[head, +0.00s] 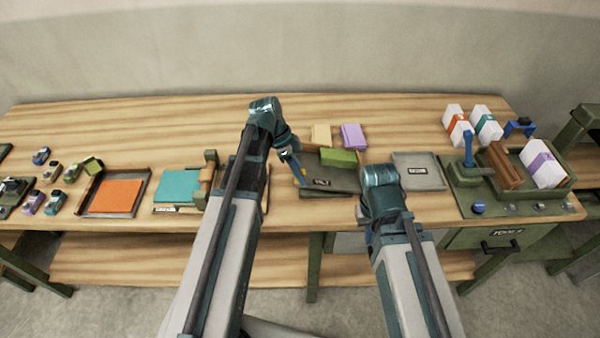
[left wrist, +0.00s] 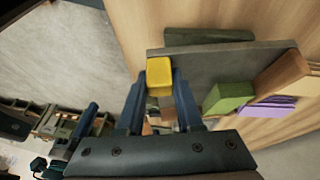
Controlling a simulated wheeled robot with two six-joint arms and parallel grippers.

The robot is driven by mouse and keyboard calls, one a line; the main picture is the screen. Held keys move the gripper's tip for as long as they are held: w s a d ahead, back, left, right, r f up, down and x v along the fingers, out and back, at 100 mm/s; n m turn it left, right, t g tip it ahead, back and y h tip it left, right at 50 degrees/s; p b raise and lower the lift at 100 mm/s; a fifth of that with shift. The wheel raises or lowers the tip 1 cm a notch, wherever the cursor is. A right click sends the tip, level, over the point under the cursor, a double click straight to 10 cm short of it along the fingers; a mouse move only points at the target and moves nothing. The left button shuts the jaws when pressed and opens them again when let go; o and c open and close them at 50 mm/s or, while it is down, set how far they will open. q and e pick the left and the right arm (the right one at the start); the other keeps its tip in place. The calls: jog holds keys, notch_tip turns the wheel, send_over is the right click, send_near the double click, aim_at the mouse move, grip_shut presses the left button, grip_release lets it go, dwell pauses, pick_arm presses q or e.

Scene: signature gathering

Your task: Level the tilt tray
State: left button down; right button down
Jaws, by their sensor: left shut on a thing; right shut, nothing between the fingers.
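The tilt tray (head: 343,183) is a dark grey-green plate with a label near its front edge, at the middle of the table. It also shows in the left wrist view as a grey plate (left wrist: 220,62). I cannot tell its exact tilt. A green block (head: 340,157) lies on it, also in the left wrist view (left wrist: 228,97). My left gripper (head: 297,172) is at the tray's left edge. Its blue fingers (left wrist: 160,95) are shut on a yellow tab (left wrist: 159,74) at that edge. My right arm folds down right of the tray; its fingers are hidden.
Beige and purple blocks (head: 352,136) lie behind the tray. A grey tray (head: 420,172) is to its right, then a green station (head: 462,196) with a blue lever and white packs. Orange and teal (head: 178,185) pads and toy cars are left. The table's back strip is clear.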

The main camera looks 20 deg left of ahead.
aim_at(296, 183)
dwell(0.6)
pick_arm(q)
jog(key=f+b, duration=0.1)
jog(key=s+t+b, duration=0.1)
jog(key=f+b, duration=0.1)
jog(key=shift+s+a+f+t+h+b, duration=0.2)
jog(key=shift+a+f+t+h+b, duration=0.1)
jog(key=shift+f+t+h+b, duration=0.1)
jog(key=shift+s+a+f+m+t+h+b, duration=0.1)
jog(key=shift+f+m+t+h+b, duration=0.1)
jog(key=shift+m+t+h+b, duration=0.25)
jog(key=c, duration=0.6)
grip_release()
jog(key=shift+o, duration=0.2)
jog(key=shift+r, duration=0.1)
